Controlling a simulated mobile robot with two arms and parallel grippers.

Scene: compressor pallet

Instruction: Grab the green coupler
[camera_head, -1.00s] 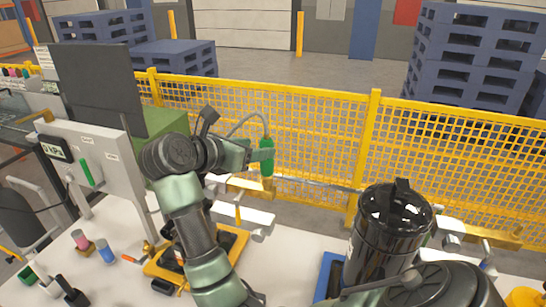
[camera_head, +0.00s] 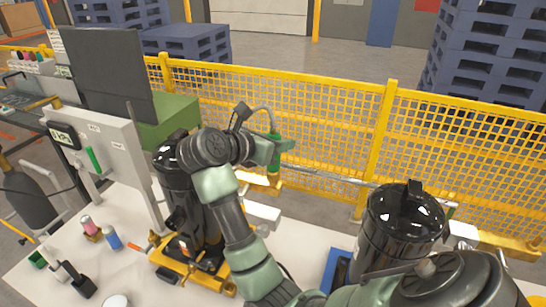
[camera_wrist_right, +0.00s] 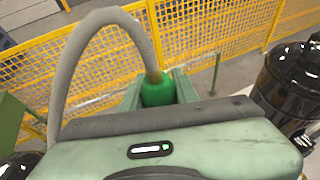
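The green coupler (camera_head: 274,150) hangs upright at the end of a grey hose, in front of the yellow mesh fence. In the right wrist view the coupler (camera_wrist_right: 157,89) sits between the two fingers of my right gripper (camera_wrist_right: 158,92), with the hose arching up and to the left. In the head view my right gripper (camera_head: 272,151) is level with the coupler, and one finger partly covers it. The coupler nearly fills the gap; I cannot tell whether the fingers press on it. My left gripper is not in view.
A black compressor (camera_head: 173,181) stands on a yellow frame (camera_head: 170,262) behind my right arm. Another black compressor (camera_head: 385,245) stands at right. A white panel (camera_head: 118,150) with a gauge is at left. The yellow fence (camera_head: 330,120) runs behind.

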